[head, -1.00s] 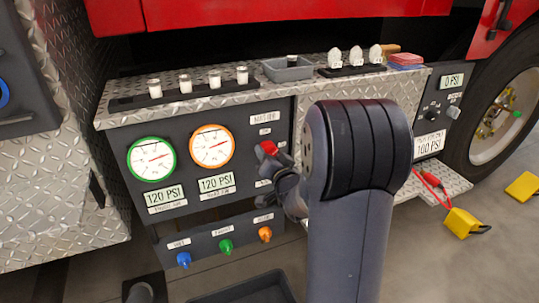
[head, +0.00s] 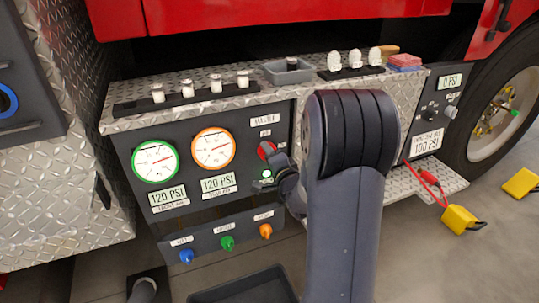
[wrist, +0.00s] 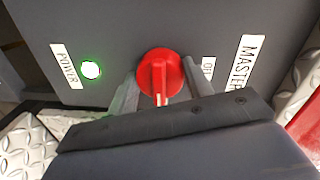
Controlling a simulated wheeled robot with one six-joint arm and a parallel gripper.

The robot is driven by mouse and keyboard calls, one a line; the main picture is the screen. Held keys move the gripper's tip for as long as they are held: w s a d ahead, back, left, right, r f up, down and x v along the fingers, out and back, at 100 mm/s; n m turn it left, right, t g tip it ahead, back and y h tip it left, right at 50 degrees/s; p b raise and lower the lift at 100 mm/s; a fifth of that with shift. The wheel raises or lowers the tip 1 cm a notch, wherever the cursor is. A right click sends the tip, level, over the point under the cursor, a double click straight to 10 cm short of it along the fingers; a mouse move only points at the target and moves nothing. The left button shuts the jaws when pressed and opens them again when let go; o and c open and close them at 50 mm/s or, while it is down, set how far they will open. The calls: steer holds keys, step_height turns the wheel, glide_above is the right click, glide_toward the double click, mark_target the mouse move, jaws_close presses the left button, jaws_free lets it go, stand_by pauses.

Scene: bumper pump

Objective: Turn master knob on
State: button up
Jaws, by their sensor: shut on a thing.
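The red master knob (wrist: 160,72) sits on the dark panel (wrist: 190,25) between the POWER label (wrist: 66,66) and the MASTER label (wrist: 243,62). In the head view the knob (head: 267,150) shows just left of my arm, below the MASTER label (head: 264,120). My gripper (wrist: 160,88) has one finger on each side of the knob and is shut on it. The power light (wrist: 91,70) glows green; it also glows in the head view (head: 266,174). The end of the knob's pointer is close to my gripper's body.
Two gauges (head: 155,161) reading 120 PSI are left of the knob. Blue, green (head: 227,243) and orange knobs are on the lower panel. White bottles (head: 200,88) and a grey bin (head: 288,71) stand on the diamond-plate ledge above.

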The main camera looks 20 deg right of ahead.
stand_by(0.5)
steer(key=o, duration=1)
steer(key=s, duration=0.3)
steer(key=s+p, duration=0.1)
steer(key=s, duration=0.6)
steer(key=shift+s+r+p, duration=0.35)
steer(key=shift+s+r, duration=0.05)
steer(key=w, duration=0.3)
steer(key=w+b, duration=0.1)
steer(key=w, duration=0.3)
steer(key=w+f, duration=0.1)
steer(key=w, duration=0.3)
steer(key=shift+b, duration=0.4)
steer(key=shift+s, duration=0.1)
